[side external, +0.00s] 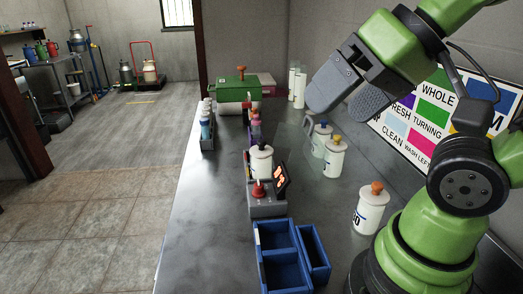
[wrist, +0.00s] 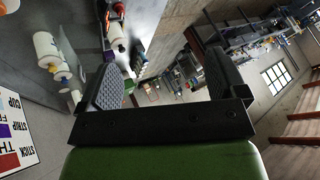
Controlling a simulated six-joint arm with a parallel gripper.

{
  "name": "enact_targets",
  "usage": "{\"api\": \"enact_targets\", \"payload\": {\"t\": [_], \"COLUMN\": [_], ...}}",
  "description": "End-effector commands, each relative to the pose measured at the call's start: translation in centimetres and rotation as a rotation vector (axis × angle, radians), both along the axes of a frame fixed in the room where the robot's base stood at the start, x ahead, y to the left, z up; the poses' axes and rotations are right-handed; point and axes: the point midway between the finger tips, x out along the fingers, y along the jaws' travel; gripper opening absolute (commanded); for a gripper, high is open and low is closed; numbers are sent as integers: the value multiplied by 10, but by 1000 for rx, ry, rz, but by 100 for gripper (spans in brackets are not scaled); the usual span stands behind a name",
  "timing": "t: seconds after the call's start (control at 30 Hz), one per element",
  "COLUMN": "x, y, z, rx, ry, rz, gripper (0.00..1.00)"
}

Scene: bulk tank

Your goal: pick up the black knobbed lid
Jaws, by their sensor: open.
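A white jar (side external: 262,165) stands upright on a grey scale-like device in the side view. Its lid has a dark, black-looking knob (side external: 261,147); the lid's details are too small to tell. My gripper (side external: 341,104) is open and empty, high above the counter, to the right of and above that jar. In the wrist view my gripper (wrist: 165,82) shows its two padded fingers wide apart with nothing between them.
Other jars stand nearby: one orange-knobbed (side external: 370,210), one yellow-knobbed (side external: 335,158). A device with a red knob (side external: 266,205) and lit display stands before the dark-knobbed jar. Blue bins (side external: 273,235) are at the front, a green-lidded box (side external: 231,88) at the back.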

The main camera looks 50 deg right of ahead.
Motion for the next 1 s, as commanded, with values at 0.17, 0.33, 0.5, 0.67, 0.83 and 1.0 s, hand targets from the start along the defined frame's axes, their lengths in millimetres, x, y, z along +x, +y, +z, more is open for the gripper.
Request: {"api": "enact_targets", "payload": {"t": [0.17, 0.33, 0.5, 0.67, 0.83, 1.0], "x": [0, 4, 37, 91, 145, 185], "y": [0, -1, -11, -36, -75, -118], "z": [0, 1, 7, 2, -24, -67], "rx": [0, 18, 166, 394, 633, 839], "ry": [0, 12, 112, 247, 368, 453], "rz": [0, -31, -292, -727, -1223, -1695], "gripper": [94, 94, 94, 94, 94, 94]}}
